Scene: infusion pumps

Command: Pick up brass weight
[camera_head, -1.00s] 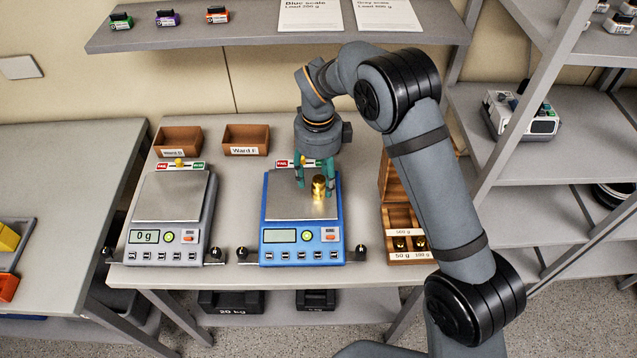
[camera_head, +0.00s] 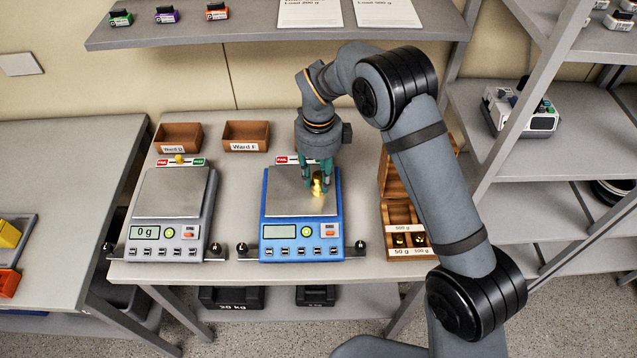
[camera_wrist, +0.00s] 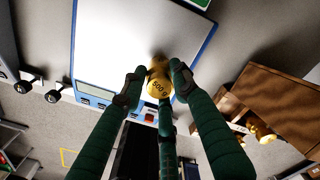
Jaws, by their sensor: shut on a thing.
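The brass weight (camera_head: 317,185) is on the right part of the blue scale's plate (camera_head: 285,200), upright or nearly so. In the wrist view the brass weight (camera_wrist: 158,82) shows the marking 500 g. My gripper (camera_head: 318,182) has come down over it from above, and its green fingers are shut on the weight. In the wrist view my gripper (camera_wrist: 157,85) has fingertips on both sides of the weight. I cannot tell whether the weight is touching the plate. The blue scale (camera_head: 300,247) shows no readable number.
A grey scale (camera_head: 165,240) reading 0 g stands to the left. Brown bins (camera_head: 246,138) stand behind. An open wooden weight box (camera_head: 405,215) with more brass weights is to the right, close to my arm. A shelf (camera_head: 240,35) hangs above the back.

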